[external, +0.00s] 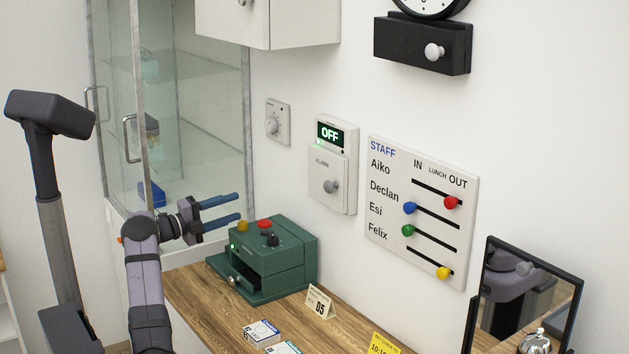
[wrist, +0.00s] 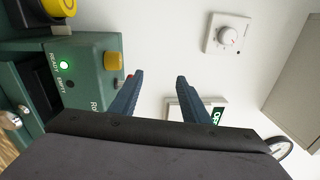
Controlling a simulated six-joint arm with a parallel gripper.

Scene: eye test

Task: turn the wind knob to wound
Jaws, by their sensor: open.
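In the external view a pale round knob (external: 433,51) sits on the front of a black box (external: 393,40) under a wall clock (external: 429,6). It may be the wind knob; I can read no label or positions on it. The clock's top is cut off by the frame edge. My gripper (external: 239,206) is open and empty, low at the left, beside and above a green box-like machine, far from that knob. In the wrist view the gripper's two blue fingers (wrist: 157,80) are apart with nothing between them.
The green machine (external: 290,266) with a yellow knob (wrist: 113,62) stands on the wooden counter (external: 205,302). The wall holds a small dial (external: 273,124), an alarm panel reading OFF (external: 330,134) and a staff board (external: 385,225). A glass cabinet (external: 190,110) is behind; a mirror (external: 530,275) stands right.

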